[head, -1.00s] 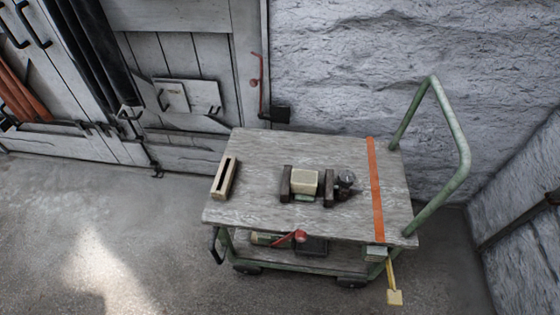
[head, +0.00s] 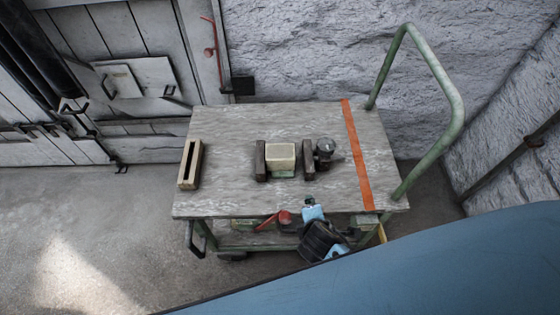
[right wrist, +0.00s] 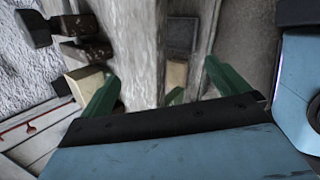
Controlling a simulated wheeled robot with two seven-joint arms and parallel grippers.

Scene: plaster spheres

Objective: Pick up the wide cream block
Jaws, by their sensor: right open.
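The wide cream block (head: 281,156) sits on the cart top between two dark brown blocks (head: 261,161) (head: 308,159), with a pale green piece showing at its near side. It also shows in the right wrist view (right wrist: 83,82), partly behind the left-hand finger. My right gripper (head: 313,224) is low by the cart's near edge, nearer to the camera than the block and apart from it. In the right wrist view its green fingers (right wrist: 160,72) are spread, with nothing visible held between them. My left gripper is not in view.
A slotted pale wooden block (head: 190,164) lies at the cart top's left. A round grey object (head: 325,148) stands by the right brown block. An orange strip (head: 357,155) crosses the top near the green handle (head: 447,87). A red-ended item (head: 284,217) shows on the lower shelf.

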